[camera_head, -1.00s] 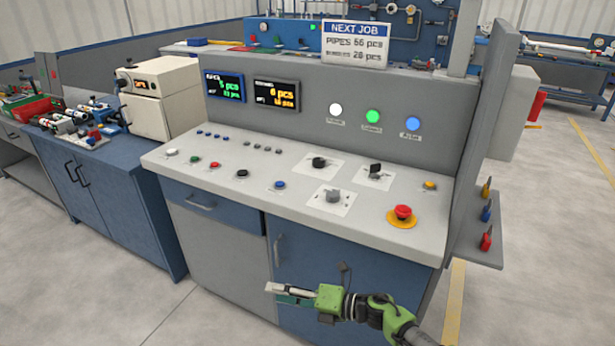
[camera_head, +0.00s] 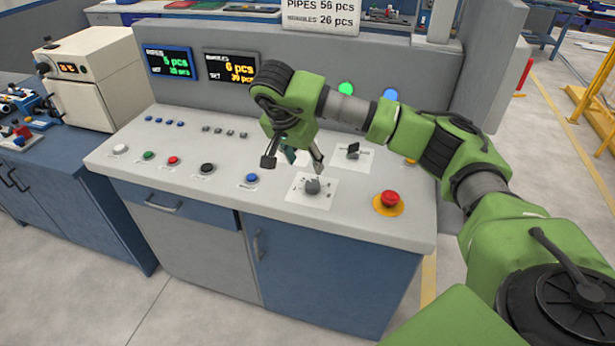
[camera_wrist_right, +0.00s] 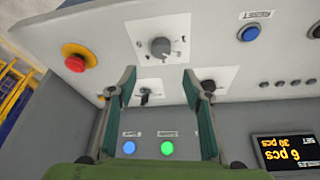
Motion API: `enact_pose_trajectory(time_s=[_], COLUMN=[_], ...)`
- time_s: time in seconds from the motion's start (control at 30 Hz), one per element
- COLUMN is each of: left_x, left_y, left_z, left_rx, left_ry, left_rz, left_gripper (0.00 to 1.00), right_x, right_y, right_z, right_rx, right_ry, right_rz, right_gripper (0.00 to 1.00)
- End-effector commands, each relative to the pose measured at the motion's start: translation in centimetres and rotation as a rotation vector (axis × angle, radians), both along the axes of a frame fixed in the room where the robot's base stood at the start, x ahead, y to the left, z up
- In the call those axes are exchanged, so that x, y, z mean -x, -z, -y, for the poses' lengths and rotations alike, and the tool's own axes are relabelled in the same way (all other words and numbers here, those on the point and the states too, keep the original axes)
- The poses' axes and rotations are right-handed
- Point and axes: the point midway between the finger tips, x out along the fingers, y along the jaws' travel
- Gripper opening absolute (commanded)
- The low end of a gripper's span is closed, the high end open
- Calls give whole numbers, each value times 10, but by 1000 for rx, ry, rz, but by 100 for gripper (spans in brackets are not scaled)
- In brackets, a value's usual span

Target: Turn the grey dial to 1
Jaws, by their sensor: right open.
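The grey dial (camera_head: 312,186) sits on a white plate on the sloped panel, left of the red emergency button. In the right wrist view the grey dial (camera_wrist_right: 160,47) shows beyond the fingertips, on its plate with small marks I cannot read. My right gripper (camera_head: 292,165) is open and empty, above the panel just behind and left of the grey dial, not touching it. In the right wrist view its two fingers (camera_wrist_right: 157,80) are spread, with the dial between and past their tips. My left gripper is in no view.
A black dial (camera_head: 353,152) stands behind and right of the grey one; another dark dial (camera_wrist_right: 208,86) is near a finger in the wrist view. The red emergency button (camera_head: 389,199) is to the right, a blue button (camera_head: 252,178) to the left. The panel front is clear.

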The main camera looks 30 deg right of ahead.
Motion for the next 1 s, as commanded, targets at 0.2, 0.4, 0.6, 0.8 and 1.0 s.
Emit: enact_pose_trajectory(time_s=[0.2,0.4,0.6,0.8,1.0], left_x=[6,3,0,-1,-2], left_y=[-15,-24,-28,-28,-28], left_z=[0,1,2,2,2], left_rx=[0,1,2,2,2], left_ry=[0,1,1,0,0], left_rz=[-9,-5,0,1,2], left_gripper=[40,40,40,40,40], right_x=[-7,-14,-19,-20,-20], right_y=[43,79,98,103,103], right_z=[16,29,35,37,37], right_rx=[-3,-3,-4,-5,-5], right_ry=[4,3,2,0,1], right_rz=[-6,-5,-2,0,0], right_gripper=[45,45,45,45,35])
